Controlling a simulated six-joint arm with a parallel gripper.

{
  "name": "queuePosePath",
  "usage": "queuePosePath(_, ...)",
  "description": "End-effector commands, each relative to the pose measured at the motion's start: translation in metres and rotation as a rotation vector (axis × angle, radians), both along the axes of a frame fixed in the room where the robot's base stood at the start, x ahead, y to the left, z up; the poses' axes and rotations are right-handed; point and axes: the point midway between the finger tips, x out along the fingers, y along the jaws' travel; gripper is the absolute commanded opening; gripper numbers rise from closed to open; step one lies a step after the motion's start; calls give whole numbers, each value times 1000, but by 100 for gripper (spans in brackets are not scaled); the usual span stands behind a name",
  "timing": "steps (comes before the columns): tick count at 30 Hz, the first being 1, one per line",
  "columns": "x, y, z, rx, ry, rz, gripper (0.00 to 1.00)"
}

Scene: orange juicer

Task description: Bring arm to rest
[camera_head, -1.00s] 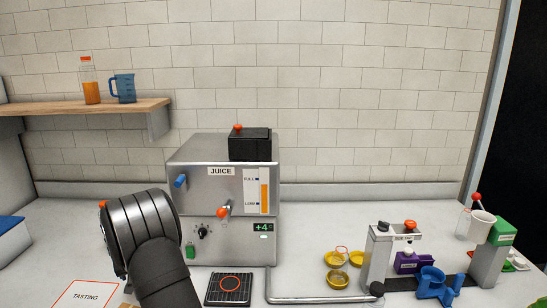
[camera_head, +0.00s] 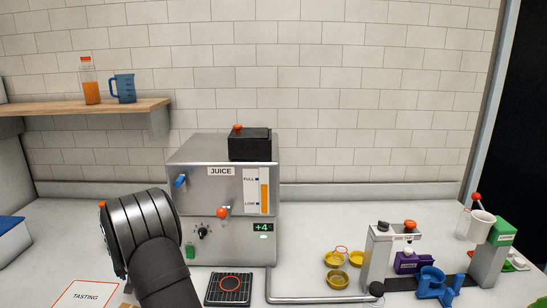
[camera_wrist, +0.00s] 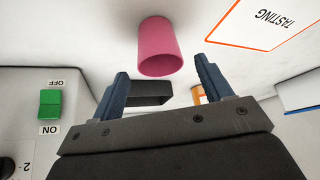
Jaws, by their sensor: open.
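My gripper (camera_wrist: 162,88) shows in the wrist view with its two blue fingers apart and nothing between them. Beyond the fingertips is a pink cup (camera_wrist: 157,48), apart from the fingers. In the head view my dark arm stands at the lower left, in front of the counter and left of the juice machine (camera_head: 222,188). My gripper's fingers are hidden there behind the arm.
The juice machine's green switch (camera_wrist: 50,103) is left in the wrist view. A TASTING mat (camera_head: 85,295) lies at the lower left. A drip tray (camera_head: 229,289) lies before the machine. A shelf (camera_head: 90,107) hangs upper left.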

Motion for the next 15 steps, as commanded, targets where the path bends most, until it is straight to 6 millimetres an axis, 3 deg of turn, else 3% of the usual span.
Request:
queuePosePath(8, 17, 9, -43, -3, 3, -1, 72)
queuePosePath(9, 18, 10, -26, 2, -3, -1, 72)
queuePosePath(14, 17, 10, 8, 2, -3, 0, 72)
queuePosePath(15, 18, 3, 12, 0, 0, -2, 72)
